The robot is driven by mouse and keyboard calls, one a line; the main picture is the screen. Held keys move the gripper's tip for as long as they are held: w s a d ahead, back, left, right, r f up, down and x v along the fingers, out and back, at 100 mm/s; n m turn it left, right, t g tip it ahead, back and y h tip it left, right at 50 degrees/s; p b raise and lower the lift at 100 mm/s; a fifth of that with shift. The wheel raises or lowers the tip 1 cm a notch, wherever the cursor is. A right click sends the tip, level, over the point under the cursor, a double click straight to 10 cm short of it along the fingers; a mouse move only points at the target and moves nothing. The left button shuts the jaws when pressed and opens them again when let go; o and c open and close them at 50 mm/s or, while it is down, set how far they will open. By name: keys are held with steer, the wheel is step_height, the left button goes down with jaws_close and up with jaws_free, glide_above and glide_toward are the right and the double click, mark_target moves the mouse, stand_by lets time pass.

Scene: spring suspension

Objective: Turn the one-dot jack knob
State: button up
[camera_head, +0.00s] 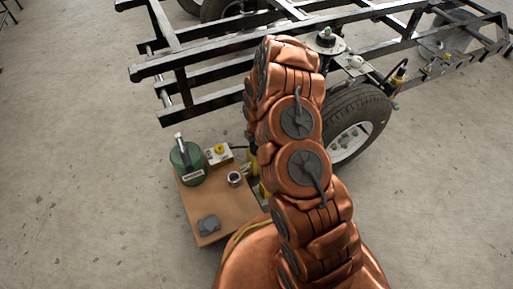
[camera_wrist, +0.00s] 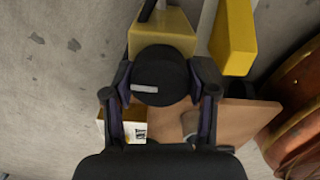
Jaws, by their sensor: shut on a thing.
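A round black knob (camera_wrist: 158,66) with a short white bar on its top shows in the wrist view, above a yellow jack body (camera_wrist: 160,30). My gripper (camera_wrist: 165,84) is shut on this knob, one dark finger on its left side and one on its right. I cannot make out any dot on the knob or the jack. In the head view my copper arm hides the gripper and the knob, and only a sliver of yellow (camera_head: 254,162) shows beside the arm.
A black vehicle frame (camera_head: 205,68) with a wheel (camera_head: 352,130) stands behind. Concrete floor lies open at left.

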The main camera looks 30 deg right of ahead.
steer(key=shift+n, duration=0.6)
steer(key=o, duration=1.2)
steer(key=shift+c, duration=0.2)
steer(key=shift+r, duration=0.1)
step_height(320, 180, up, 12)
